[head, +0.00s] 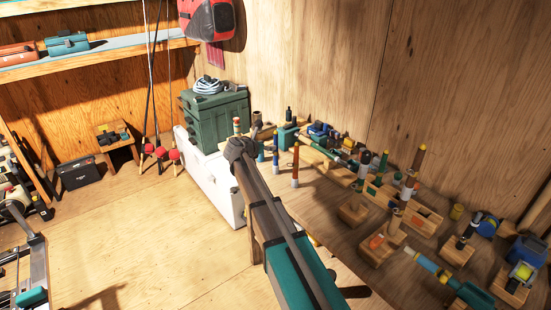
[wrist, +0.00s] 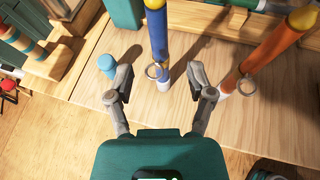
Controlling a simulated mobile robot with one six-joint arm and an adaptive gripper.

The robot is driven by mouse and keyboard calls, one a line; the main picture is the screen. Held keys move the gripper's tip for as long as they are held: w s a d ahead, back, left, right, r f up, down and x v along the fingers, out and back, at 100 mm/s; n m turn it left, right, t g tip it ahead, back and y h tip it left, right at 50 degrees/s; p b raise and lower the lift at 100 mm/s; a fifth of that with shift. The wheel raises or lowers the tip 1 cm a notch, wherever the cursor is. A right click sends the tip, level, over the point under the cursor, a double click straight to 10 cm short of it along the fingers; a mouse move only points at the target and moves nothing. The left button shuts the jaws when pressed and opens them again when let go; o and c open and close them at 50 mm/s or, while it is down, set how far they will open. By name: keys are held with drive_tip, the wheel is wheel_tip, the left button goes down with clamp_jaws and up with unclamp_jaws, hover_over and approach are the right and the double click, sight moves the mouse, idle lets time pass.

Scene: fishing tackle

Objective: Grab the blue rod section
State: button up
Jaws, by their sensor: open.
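The blue rod section (wrist: 158,35) stands upright on the light wooden bench in the wrist view. It has a yellow top, a white lower end and a metal ring guide low on its side. My gripper (wrist: 160,76) is open and empty. Its two grey fingers are spread to the left and right of the rod's lower end, with a gap on each side. The rod stands just ahead of the fingertips, and I cannot tell whether it is between them. In the head view my gripper is not clearly visible.
An orange rod section (wrist: 268,55) stands close to the right finger. A small blue cylinder (wrist: 106,64) stands by the left finger. A wooden rack (wrist: 225,18) lies behind. The bench (head: 325,205) carries many tackle pieces to the right; its front edge is near my gripper.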

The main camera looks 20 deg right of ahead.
sight(276, 144)
drive_tip(key=shift+x, duration=1.05)
drive_tip(key=shift+d+f+b, duration=0.1)
drive_tip(key=shift+b, duration=0.2)
drive_tip(key=b+x, duration=0.1)
drive_tip(key=x, duration=0.2)
drive_tip(key=shift+w+f+b, duration=0.2)
drive_tip(key=shift+f+b, duration=0.05)
drive_tip(key=shift+b, duration=0.15)
drive_tip(key=shift+x, duration=0.8)
drive_tip(key=shift+d+r, duration=0.1)
clamp_jaws()
